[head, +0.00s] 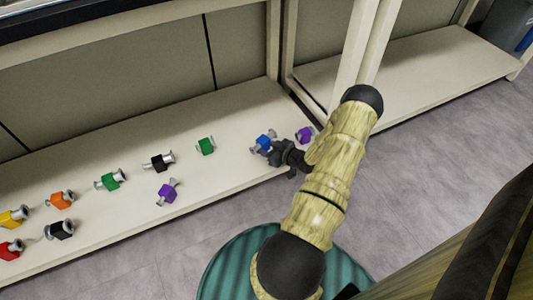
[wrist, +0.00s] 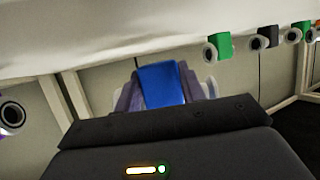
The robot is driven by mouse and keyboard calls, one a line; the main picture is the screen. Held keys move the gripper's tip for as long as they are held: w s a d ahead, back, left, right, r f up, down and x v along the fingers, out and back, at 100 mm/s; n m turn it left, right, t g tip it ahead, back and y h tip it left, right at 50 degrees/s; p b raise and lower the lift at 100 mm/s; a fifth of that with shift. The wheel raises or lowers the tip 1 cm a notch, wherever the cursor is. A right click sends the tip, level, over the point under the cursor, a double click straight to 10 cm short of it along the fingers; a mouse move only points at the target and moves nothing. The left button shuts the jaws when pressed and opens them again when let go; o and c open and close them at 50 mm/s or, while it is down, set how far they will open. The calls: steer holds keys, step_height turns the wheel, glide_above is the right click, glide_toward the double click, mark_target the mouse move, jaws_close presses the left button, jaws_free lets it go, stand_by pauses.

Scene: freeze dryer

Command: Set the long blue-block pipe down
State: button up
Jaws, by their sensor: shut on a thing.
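The blue-block pipe (head: 263,141) has a blue block with silver pipe ends. My gripper (head: 279,152) is shut on it at the right part of the low shelf, near the shelf's front edge. In the wrist view the blue block (wrist: 161,85) sits between the fingers of my gripper (wrist: 160,92), and a pale pipe end shows to its right. The gripper hides part of the pipe. I cannot tell whether the pipe touches the shelf.
The cream shelf (head: 225,166) holds several other pipes. A purple-block pipe (head: 305,134) is close to the right of my gripper. A green-block pipe (head: 205,146) and another purple-block pipe (head: 168,192) lie to the left. A cream post (head: 356,50) rises behind my arm.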

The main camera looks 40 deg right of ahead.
steer(key=shift+f+b, duration=0.65)
steer(key=shift+f, duration=0.8)
steer(key=shift+d, duration=0.1)
steer(key=shift+f, duration=0.15)
steer(key=o, duration=1.2)
steer(key=shift+s, duration=0.1)
